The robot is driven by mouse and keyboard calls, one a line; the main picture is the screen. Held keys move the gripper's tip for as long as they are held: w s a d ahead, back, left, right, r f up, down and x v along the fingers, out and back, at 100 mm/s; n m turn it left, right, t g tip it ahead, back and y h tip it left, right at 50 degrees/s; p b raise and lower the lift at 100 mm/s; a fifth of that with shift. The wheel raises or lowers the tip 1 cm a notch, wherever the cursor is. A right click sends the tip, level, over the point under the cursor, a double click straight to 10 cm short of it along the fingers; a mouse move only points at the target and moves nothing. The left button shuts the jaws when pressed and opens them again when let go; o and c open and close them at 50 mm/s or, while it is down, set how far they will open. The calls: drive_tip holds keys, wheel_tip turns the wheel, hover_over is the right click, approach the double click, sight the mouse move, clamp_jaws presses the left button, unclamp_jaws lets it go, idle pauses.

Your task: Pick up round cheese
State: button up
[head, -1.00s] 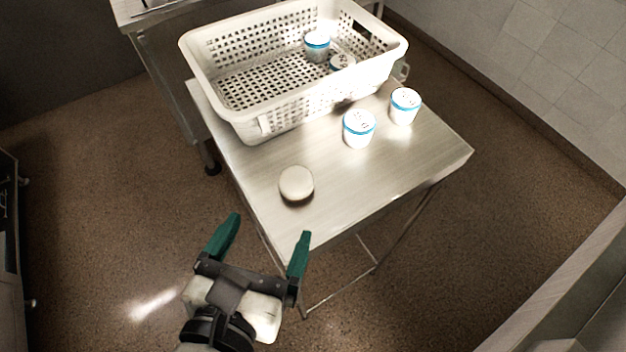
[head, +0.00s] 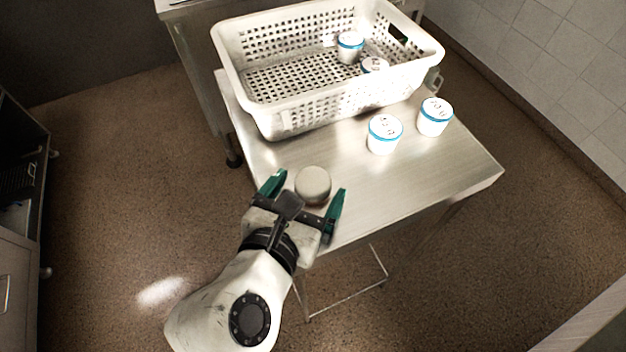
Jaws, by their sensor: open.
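The round cheese (head: 313,184) is a pale, smooth disc near the front left edge of the steel table (head: 440,170). My gripper (head: 307,184) is open, with its two green fingers on either side of the cheese in the picture. The left finger is just left of the cheese and the right finger is to its lower right. The fingers look spread wider than the cheese, and nothing is held. Whether they are level with the cheese or above it, I cannot tell.
A white perforated basket (head: 330,103) stands at the back of the table with two white tubs inside. Two blue-banded tubs, one nearer (head: 385,134) and one farther right (head: 434,116), stand in front of it. The table's right front is clear.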

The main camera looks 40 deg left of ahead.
drive_tip(key=shift+x, duration=0.75)
drive_tip(key=shift+c, duration=0.3)
drive_tip(key=c, duration=1.1)
